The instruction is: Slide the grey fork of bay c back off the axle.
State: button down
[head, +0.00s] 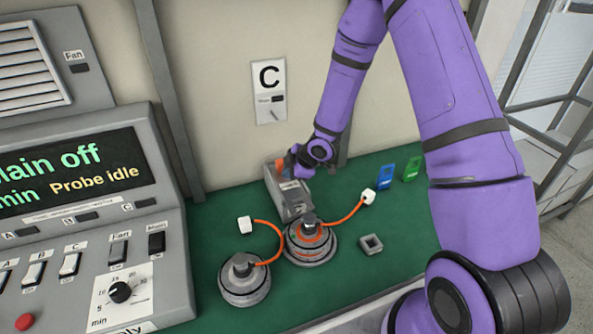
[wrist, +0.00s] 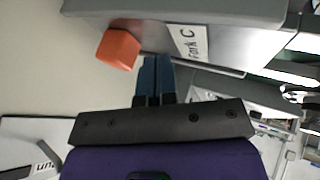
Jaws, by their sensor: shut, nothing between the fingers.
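The grey fork (head: 290,199) of bay c lies on the green bench below the C sign. Its near end is close to the axle (head: 309,221) of the right hub motor (head: 311,246); I cannot tell whether it sits around it. In the wrist view the fork's grey body (wrist: 200,12) bears a "Fork C" label, and an orange block (wrist: 118,48) is at its left side. My gripper (wrist: 157,60) is shut and empty, its blue fingers beside the fork near the orange block. In the head view my gripper (head: 298,160) is at the fork's far end, partly hidden; contact is unclear.
A second hub motor (head: 244,281) stands front left. Orange cables with white plugs (head: 245,225) (head: 369,196) curve from the motors. A small grey square ring (head: 371,244), a blue tag (head: 385,176) and a green tag (head: 411,169) are on the right. A control console (head: 120,245) fills the left.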

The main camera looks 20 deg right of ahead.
jog(key=shift+w, duration=1.3)
jog(key=w, duration=0.3)
jog(key=shift+w, duration=0.15)
jog(key=shift+w+r, duration=0.15)
jog(key=shift+w, duration=0.15)
